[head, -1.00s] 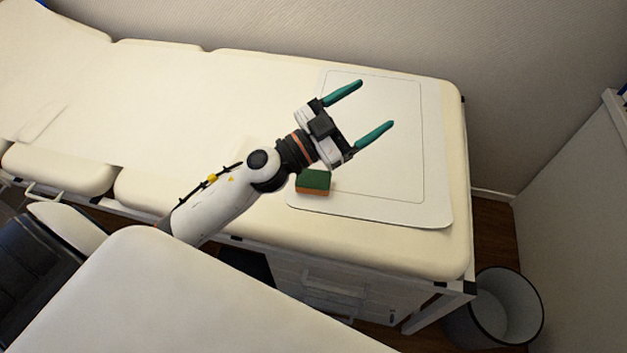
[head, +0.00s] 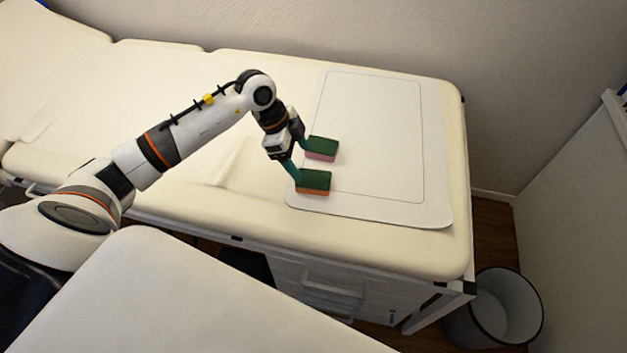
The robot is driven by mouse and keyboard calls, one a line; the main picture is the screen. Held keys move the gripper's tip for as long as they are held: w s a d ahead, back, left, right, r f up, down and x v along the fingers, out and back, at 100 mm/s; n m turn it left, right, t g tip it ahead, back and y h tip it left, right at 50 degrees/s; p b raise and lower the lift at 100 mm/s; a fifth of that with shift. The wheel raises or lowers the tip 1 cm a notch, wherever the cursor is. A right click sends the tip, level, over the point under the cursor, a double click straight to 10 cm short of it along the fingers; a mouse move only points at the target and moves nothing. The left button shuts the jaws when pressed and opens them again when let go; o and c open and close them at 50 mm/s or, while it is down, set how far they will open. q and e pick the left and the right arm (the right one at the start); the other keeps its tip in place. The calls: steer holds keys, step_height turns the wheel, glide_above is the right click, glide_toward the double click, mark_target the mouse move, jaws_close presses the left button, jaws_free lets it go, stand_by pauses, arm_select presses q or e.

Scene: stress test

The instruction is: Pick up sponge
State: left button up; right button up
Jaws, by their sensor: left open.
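Two sponges lie on the white mat (head: 390,150) in the head view. One sponge (head: 321,148) has a dark green top and a pink lower layer. The other sponge (head: 314,182), nearer to me, has a dark green top and an orange lower layer. My left gripper (head: 301,161) is open, with its teal fingers pointing down at the left side of the sponges. One fingertip is by the pink-layered sponge and the other by the orange-layered one. I cannot tell whether either finger touches a sponge. My right gripper is not in view.
The mat lies on a cream padded couch (head: 195,85) against the wall. The mat's right part is bare. A white surface (head: 190,300) is in the near foreground. A round bin (head: 495,308) stands on the floor at the right.

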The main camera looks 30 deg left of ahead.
mark_target(311, 178)
arm_select(q)
steer(key=x, duration=0.8)
steer(key=shift+f, duration=0.2)
steer(key=c, duration=1)
